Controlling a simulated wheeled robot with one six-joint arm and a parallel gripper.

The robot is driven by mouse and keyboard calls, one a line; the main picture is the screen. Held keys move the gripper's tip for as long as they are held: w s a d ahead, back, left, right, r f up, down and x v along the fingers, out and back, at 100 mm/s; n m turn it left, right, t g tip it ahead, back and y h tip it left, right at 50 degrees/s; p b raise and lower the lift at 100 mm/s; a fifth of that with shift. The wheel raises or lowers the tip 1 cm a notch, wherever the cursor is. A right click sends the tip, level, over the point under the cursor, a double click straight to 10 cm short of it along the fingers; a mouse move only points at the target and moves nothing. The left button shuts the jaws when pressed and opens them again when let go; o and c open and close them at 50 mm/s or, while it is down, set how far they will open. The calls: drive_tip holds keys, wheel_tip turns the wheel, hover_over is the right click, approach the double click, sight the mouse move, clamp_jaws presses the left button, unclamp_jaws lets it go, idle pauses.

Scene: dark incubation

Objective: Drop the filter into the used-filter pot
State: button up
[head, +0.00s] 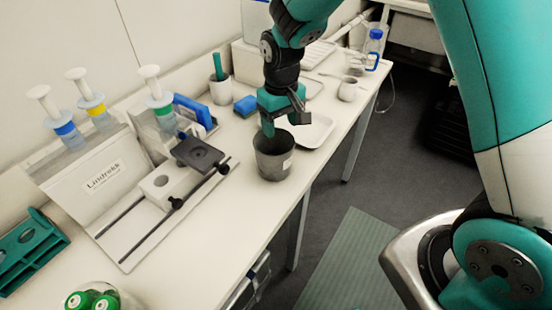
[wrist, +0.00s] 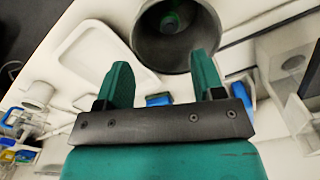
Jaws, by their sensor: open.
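The dark grey pot (head: 272,160), with a small pale label on its side, stands upright near the bench's front edge. In the wrist view I look into the same pot (wrist: 146,44), and a small round green thing (wrist: 170,21) lies inside at the bottom; it looks like the filter, though it is too small to be sure. My gripper (head: 272,125) is over the pot's rim in the head view. In the wrist view my gripper (wrist: 162,76) has its two green fingers apart with nothing between them.
A white tray (head: 318,131) lies just behind the pot. To the left stand a syringe stand with a labelled panel (head: 103,177) and a slide with black knobs (head: 200,154). A green rack (head: 28,248) and a jar of green-capped items (head: 92,299) are at the near left.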

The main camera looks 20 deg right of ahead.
wheel_tip(320, 180, up, 15)
drive_tip(key=b, duration=0.2)
drive_tip(key=shift+r, duration=0.15)
drive_tip(key=s+a+n+y, duration=0.2)
drive_tip(key=s, duration=1)
drive_tip(key=s+a+n+y, duration=0.2)
drive_tip(key=s, duration=1)
drive_tip(key=shift+s+a+f+n, duration=0.3)
drive_tip(key=shift+s+f, duration=0.1)
drive_tip(key=shift+f, duration=0.05)
